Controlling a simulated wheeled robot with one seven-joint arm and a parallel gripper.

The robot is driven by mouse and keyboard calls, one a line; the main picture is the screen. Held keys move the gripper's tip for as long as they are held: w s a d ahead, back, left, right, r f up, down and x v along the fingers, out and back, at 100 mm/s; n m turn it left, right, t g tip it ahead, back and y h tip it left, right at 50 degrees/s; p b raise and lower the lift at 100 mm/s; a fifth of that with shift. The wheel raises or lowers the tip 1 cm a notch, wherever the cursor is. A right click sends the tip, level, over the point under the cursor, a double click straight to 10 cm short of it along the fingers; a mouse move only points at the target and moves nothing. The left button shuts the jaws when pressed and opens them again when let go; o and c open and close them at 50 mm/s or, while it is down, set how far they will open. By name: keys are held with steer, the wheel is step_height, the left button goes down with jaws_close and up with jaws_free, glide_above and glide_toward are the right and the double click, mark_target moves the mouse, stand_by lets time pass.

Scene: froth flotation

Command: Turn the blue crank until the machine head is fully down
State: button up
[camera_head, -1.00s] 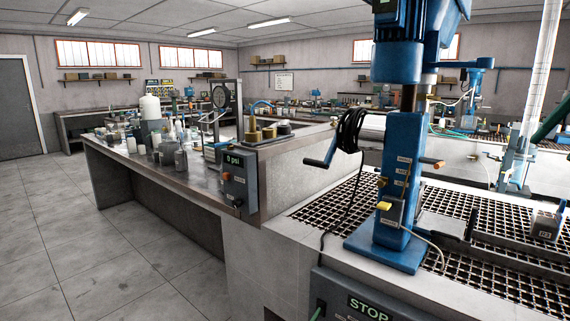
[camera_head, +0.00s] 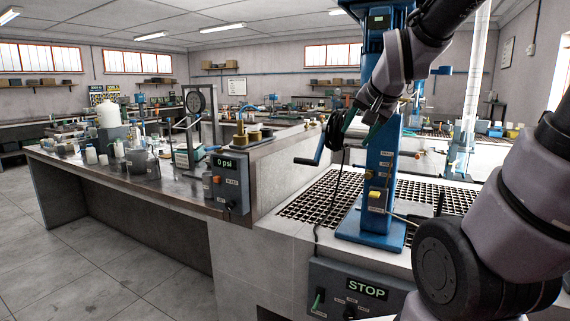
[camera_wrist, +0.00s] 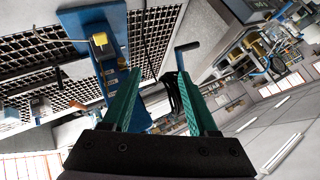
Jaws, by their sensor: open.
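The blue crank (camera_head: 319,145) sticks out to the left of the blue flotation machine's column (camera_head: 379,180). In the wrist view, the crank (camera_wrist: 180,58) shows just beyond and beside the right finger. The machine head (camera_head: 372,55) is high on the column, partly covered by my arm. My gripper (camera_head: 362,128) has green fingers and is in front of the upper column, to the right of the crank. In the wrist view, my gripper (camera_wrist: 159,74) is open with nothing held between its fingers. A black cable coil (camera_head: 335,132) hangs beside the crank and partly hides behind a finger.
A dark grating (camera_head: 315,200) surrounds the machine base. A STOP control box (camera_head: 355,290) is at the front, and a 0 psi box (camera_head: 231,180) is on the bench end at left. The bench (camera_head: 100,172) holds several bottles. Floor is clear at lower left.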

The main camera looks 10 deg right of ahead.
steer(key=w+a+f+m+t, duration=0.1)
steer(key=w+f+m+t, duration=0.15)
steer(key=w, duration=0.35)
steer(key=w+a+f+m+t, duration=0.1)
steer(key=w+f+m, duration=0.1)
steer(key=w+f, duration=0.3)
steer(key=m+t+y, duration=0.2)
steer(key=m+t, duration=0.2)
steer(key=m, duration=0.1)
glide_toward(305, 162)
steer(key=shift+g, duration=0.25)
steer(key=x, duration=1.1)
steer(key=shift+w+r, duration=0.2)
steer(key=shift+w, duration=0.1)
jaws_close()
